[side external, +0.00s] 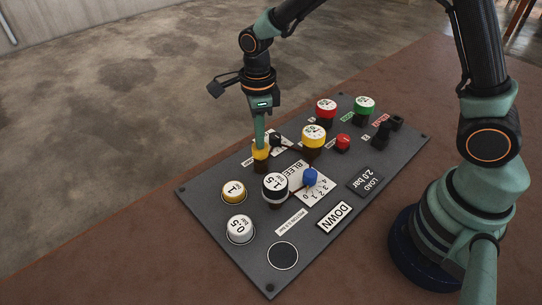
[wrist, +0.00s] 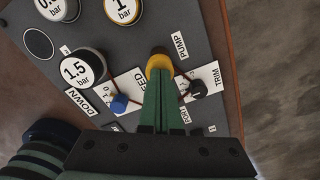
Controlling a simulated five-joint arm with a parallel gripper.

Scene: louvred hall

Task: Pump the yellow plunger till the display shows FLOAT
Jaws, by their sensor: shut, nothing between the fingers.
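The yellow plunger (side external: 261,154) stands upright near the far left edge of the dark panel (side external: 225,222). In the wrist view the yellow plunger (wrist: 159,61) sits beside the PUMP label (wrist: 180,45), partly hidden by my fingers. My gripper (side external: 259,142) points down, shut and empty, with its tips at the plunger's top. In the wrist view my gripper (wrist: 159,80) overlaps the plunger's near side; I cannot tell whether it presses. The display plate (side external: 334,216) reads DOWN. The load plate (side external: 370,181) reads 2.0 bar.
Close to the plunger are a black knob (side external: 276,140), a blue knob (side external: 310,177) and a tall black 1.5 bar weight (side external: 275,186). Yellow (side external: 234,191) and white (side external: 239,228) weights stand at the left. A tall yellow-sided weight (side external: 313,140) stands to the right.

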